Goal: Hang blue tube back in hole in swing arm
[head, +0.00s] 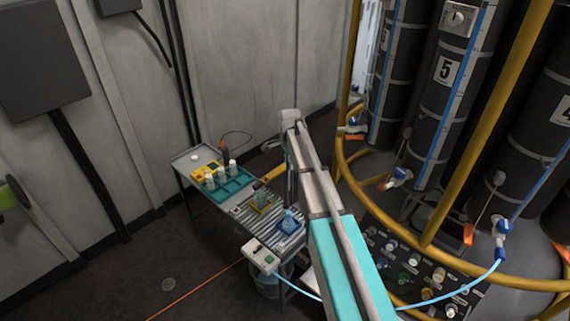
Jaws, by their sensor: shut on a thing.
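The light blue tube (440,300) runs from a blue and white fitting (501,228) at the right, curves low, and passes behind my arm. A light blue length also shows left of my arm, near the white control box (261,256). I cannot see whether both lengths are one tube, or where its free end is. A yellow bar (271,175) sticks out beside my arm above the table; I cannot tell if it is the swing arm, and no hole shows. My gripper is hidden behind my own arm, so neither its fingers nor anything in them shows.
A grey side table (183,158) with a green tray (229,188) of white bottles stands at the wall. A roller table (248,221) carries a yellow and a blue item. Yellow rails (349,190) ring black columns at the right. An orange line crosses the floor.

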